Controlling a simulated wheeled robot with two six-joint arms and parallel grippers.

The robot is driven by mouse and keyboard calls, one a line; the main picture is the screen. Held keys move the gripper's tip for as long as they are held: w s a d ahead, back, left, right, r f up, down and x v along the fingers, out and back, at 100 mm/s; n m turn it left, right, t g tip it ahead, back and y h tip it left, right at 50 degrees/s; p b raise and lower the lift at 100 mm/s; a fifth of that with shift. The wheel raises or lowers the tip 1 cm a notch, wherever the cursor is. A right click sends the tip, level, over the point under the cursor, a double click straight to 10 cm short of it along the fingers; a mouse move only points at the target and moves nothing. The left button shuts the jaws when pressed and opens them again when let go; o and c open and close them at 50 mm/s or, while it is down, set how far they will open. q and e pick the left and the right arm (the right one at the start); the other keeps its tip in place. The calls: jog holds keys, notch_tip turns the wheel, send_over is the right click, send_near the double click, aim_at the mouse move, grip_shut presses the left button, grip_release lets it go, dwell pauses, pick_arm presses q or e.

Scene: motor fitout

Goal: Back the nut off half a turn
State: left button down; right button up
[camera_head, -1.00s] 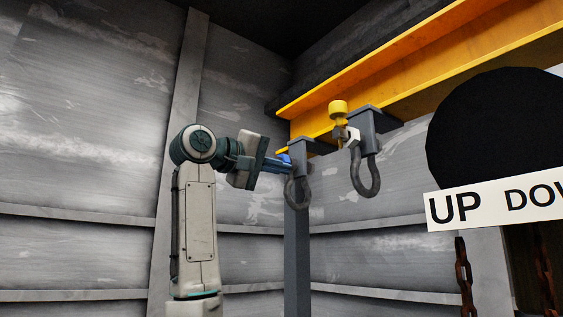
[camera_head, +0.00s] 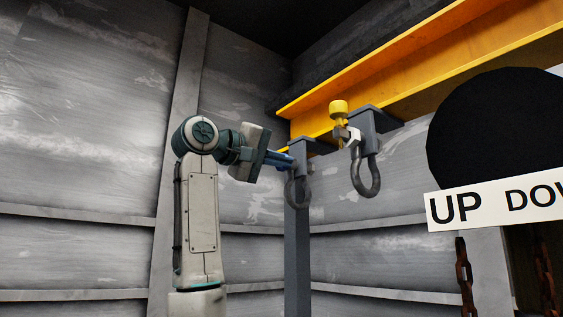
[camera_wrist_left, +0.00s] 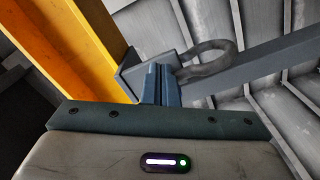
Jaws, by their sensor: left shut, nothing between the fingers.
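My left gripper (camera_head: 286,161) is shut and empty, its blue fingers pointing right at the nearer grey hanger (camera_head: 299,146) under the yellow beam. In the left wrist view the shut fingers (camera_wrist_left: 160,84) lie in front of the grey hanger plate (camera_wrist_left: 148,62), beside the shackle (camera_wrist_left: 208,62); I cannot tell if they touch. A pale hex nut (camera_head: 354,136) shows on the second hanger (camera_head: 367,128), below a yellow knob (camera_head: 338,108), apart from the gripper. No nut shows clearly at the nearer hanger, where the fingers hide part of the view. My right gripper is not in view.
The yellow beam (camera_head: 400,72) runs up to the right above both hangers. Shackles (camera_head: 366,177) hang below them. A grey post (camera_head: 297,250) stands below the gripper. At right are a black round shape (camera_head: 490,125), an UP/DOWN sign (camera_head: 480,206) and rusty chains (camera_head: 463,275).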

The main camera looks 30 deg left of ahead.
pick_arm(q)
jog(key=shift+d+f, duration=0.1)
jog(key=b+v, duration=0.3)
jog(key=v, duration=0.3)
jog(key=shift+s+d, duration=0.15)
jog(key=shift+d, duration=0.1)
dwell(0.6)
